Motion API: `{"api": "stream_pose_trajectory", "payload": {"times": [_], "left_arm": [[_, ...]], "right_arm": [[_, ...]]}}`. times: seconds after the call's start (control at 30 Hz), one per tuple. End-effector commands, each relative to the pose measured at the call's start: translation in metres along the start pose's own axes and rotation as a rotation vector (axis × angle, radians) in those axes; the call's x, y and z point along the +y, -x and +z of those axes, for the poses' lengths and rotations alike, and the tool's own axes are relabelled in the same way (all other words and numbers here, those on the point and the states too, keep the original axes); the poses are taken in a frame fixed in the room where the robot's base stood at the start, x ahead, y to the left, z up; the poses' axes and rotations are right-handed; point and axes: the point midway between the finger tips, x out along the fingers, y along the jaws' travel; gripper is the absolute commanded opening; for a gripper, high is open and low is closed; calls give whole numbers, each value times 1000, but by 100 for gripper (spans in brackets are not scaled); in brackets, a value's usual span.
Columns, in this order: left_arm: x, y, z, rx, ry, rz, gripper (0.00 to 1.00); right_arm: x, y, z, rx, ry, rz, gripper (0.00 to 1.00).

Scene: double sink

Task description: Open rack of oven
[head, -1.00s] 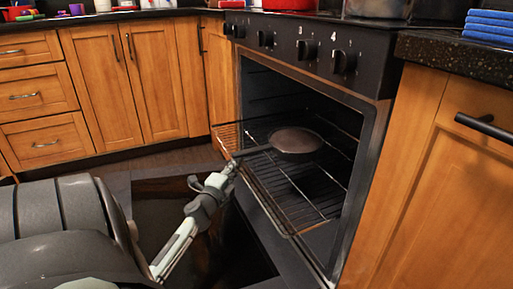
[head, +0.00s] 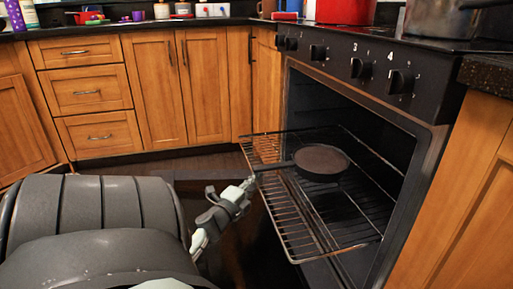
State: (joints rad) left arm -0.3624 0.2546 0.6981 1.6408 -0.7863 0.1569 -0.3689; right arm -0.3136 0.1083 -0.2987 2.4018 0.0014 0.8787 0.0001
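The oven (head: 300,85) stands open on the right, with its door folded down in front, largely hidden by my arm and the rack. The wire rack (head: 300,228) is slid partway out of the oven, roughly level. A dark round pan (head: 322,161) sits on it, its handle toward the rack's front edge. My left gripper (head: 251,182) is at the rack's front bar, near the end of the pan handle. Its fingertips are close together and appear closed on the bar, though they show very small. My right gripper is not in view.
Wooden drawers and cupboards (head: 185,85) line the back left. Pots, including a red one (head: 343,10), stand on the stove top above the oven. A wooden cabinet (head: 455,200) borders the oven on the right. Some dark floor shows before the back cupboards.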

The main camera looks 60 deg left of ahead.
Motion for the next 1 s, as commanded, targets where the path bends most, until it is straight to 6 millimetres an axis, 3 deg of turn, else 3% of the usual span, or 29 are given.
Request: {"api": "stream_pose_trajectory", "payload": {"times": [0.3, 0.43, 0.8, 1.0], "left_arm": [[0, 0, 0, -1, 1, 0, 19], [1, 10, 0, -2, 2, 1, 19], [1, 84, 0, -3, 2, 3, 19], [1, 112, 0, -2, 2, 2, 19]], "right_arm": [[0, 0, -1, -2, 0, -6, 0], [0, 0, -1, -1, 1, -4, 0], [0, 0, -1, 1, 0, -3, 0], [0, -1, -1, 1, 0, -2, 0]]}}
